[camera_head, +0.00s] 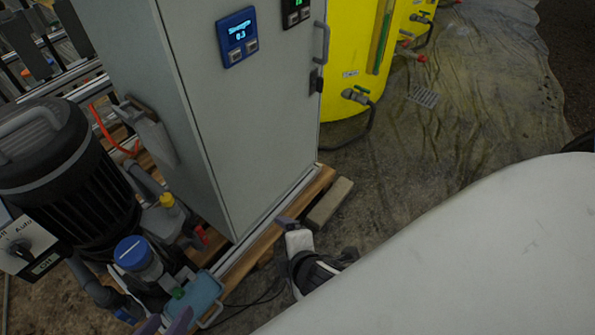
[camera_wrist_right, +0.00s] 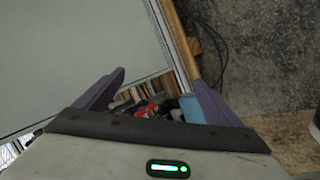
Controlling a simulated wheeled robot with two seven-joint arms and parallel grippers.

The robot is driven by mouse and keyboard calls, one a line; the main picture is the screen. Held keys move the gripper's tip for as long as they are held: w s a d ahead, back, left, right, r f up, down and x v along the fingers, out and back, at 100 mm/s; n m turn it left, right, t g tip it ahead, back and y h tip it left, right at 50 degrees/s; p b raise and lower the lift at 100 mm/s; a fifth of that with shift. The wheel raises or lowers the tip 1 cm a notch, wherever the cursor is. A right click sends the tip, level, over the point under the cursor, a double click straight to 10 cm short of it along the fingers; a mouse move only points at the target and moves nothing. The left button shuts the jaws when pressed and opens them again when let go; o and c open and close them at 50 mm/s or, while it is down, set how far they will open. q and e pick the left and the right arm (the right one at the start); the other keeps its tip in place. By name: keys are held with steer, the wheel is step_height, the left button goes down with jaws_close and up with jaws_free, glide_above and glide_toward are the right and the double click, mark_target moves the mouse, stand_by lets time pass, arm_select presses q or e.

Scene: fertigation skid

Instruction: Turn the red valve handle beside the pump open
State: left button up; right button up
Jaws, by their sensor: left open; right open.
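A small red part (camera_head: 203,236), likely the red valve handle, shows low between the black pump (camera_head: 70,165) and the grey cabinet (camera_head: 245,130). Its exact angle is too small to tell. In the right wrist view, red bits (camera_wrist_right: 150,109) show among dark fittings, beyond and between the fingers. My right gripper (camera_head: 287,223) is beside the cabinet's lower front corner, right of the red part and apart from it; its purple fingers stand open and empty in the right wrist view (camera_wrist_right: 160,90). My left gripper (camera_head: 166,322) is open at the bottom edge, only its purple fingertips visible.
The cabinet stands on a wooden pallet (camera_head: 265,240). A blue-capped filter (camera_head: 134,254) and a light-blue tray-like part (camera_head: 196,293) sit near the left gripper. Yellow tanks (camera_head: 350,60) stand behind. My white arm covers the lower right. Wet floor (camera_head: 450,115) is open at right.

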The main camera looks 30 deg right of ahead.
arm_select(q)
steer(key=shift+r+p, duration=0.3)
steer(key=shift+r, duration=0.15)
arm_select(e)
steer(key=s+m, duration=0.1)
steer(key=s+r+m, duration=0.1)
steer(key=m, duration=0.1)
steer(key=s+d+m+g, duration=0.1)
steer(key=shift+s+r+m+y, duration=0.25)
steer(key=shift+s+m+y, duration=0.05)
steer(key=shift+y, duration=0.1)
arm_select(q)
steer(key=s+a+f+n+t+y, duration=0.1)
steer(key=s+a+f+y, duration=0.1)
steer(key=a+f, duration=0.6)
arm_select(e)
steer(key=s+a+m+t+y, duration=0.1)
steer(key=s+a+m+y, duration=0.35)
steer(key=m, duration=0.25)
arm_select(q)
step_height(320, 180, up, 6)
steer(key=d+y+p, duration=0.1)
steer(key=p, duration=1.1)
steer(key=shift+s, duration=0.45)
arm_select(e)
step_height(320, 180, up, 9)
steer(key=d+h, duration=0.1)
steer(key=shift+s, duration=0.15)
steer(key=shift+c, duration=0.3)
